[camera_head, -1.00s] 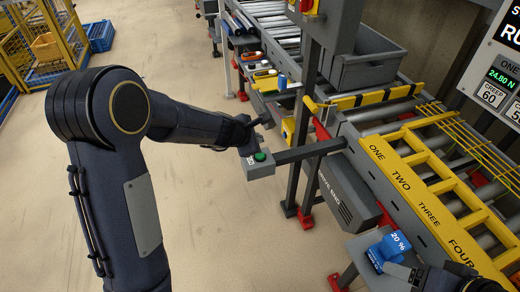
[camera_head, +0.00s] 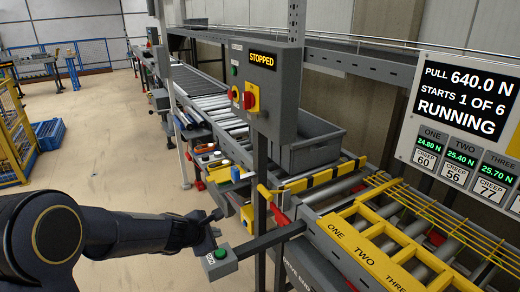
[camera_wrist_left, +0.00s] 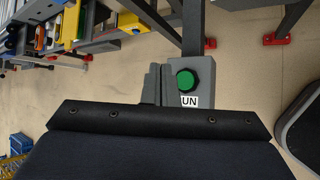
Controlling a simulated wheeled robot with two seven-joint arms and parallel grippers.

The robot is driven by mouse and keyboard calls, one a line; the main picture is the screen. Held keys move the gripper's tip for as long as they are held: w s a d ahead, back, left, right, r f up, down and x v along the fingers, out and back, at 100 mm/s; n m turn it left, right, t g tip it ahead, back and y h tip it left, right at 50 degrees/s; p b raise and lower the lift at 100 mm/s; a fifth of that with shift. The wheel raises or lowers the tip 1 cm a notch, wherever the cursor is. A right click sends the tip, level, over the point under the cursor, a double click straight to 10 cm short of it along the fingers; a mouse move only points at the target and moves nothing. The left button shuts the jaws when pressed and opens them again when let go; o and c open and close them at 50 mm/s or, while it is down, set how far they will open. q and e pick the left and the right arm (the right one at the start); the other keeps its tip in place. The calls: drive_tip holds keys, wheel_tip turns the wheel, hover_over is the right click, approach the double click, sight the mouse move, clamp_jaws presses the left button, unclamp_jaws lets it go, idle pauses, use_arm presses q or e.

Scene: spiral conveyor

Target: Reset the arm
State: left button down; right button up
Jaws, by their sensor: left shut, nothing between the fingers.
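My left arm (camera_head: 130,236) reaches in from the lower left. My left gripper (camera_head: 207,243) is shut and empty, close beside a grey button box with a green button (camera_head: 222,253). In the left wrist view the grey fingers (camera_wrist_left: 154,85) are together, just left of the box with its green button (camera_wrist_left: 187,80) and a label reading "UN". I cannot tell whether they touch the box. My right gripper is not in view.
A control box (camera_head: 263,92) reading "STOPPED" stands above the roller conveyor (camera_head: 205,95). A grey bin (camera_head: 307,145) and a yellow numbered frame (camera_head: 365,250) are at right. A display panel (camera_head: 465,95) reads "RUNNING".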

use_arm(q)
drive_tip(key=s+r+m+h, duration=0.3)
drive_tip(key=s+r+m, duration=0.7)
drive_tip(key=s, duration=0.4)
drive_tip(key=s+a+f+m+g+y, duration=0.1)
drive_tip(key=s+m, duration=0.4)
drive_tip(key=s, duration=0.5)
drive_tip(key=s+a+f+m+g+y, duration=0.1)
drive_tip(key=s+m, duration=0.4)
drive_tip(key=s, duration=0.5)
drive_tip(key=shift+s+a+f+m+g+y, duration=0.15)
drive_tip(key=shift+a+f+m+g+y, duration=0.2)
drive_tip(key=shift+a+g, duration=0.2)
idle(1.0)
